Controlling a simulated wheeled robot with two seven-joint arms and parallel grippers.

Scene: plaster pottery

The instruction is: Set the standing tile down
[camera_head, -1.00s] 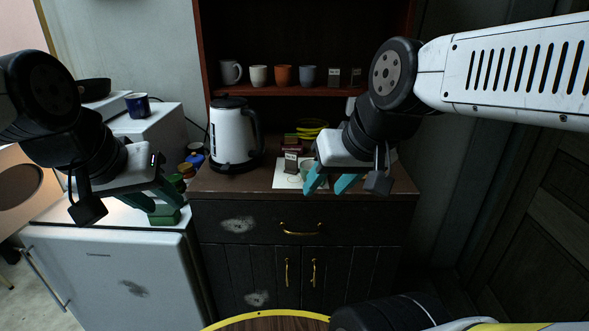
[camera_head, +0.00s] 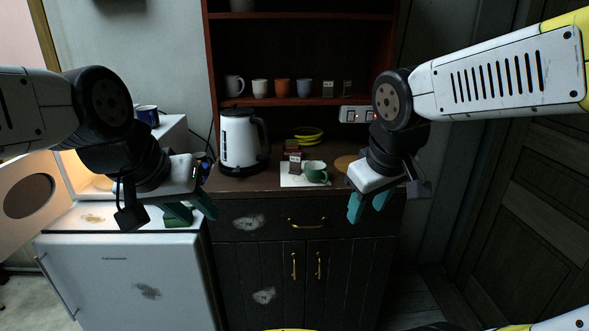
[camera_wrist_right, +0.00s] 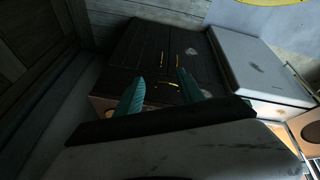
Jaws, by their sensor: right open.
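A small grey tile (camera_head: 294,167) with a pale label stands upright on a white sheet (camera_head: 291,182) on the cabinet top, close to a green cup (camera_head: 315,172). Whether it touches the cup or the box behind it, I cannot tell. My right gripper (camera_head: 369,207) is open, in front of the cabinet's front edge, right of and nearer than the tile. In the right wrist view its two teal fingers (camera_wrist_right: 160,80) are apart with nothing between them.
A white kettle (camera_head: 240,141) stands left of the sheet. A dark red box (camera_head: 292,150) and yellow rings (camera_head: 308,133) are behind the tile. A round brown disc (camera_head: 345,163) lies right of the cup. A shelf (camera_head: 280,101) above holds mugs and small tiles.

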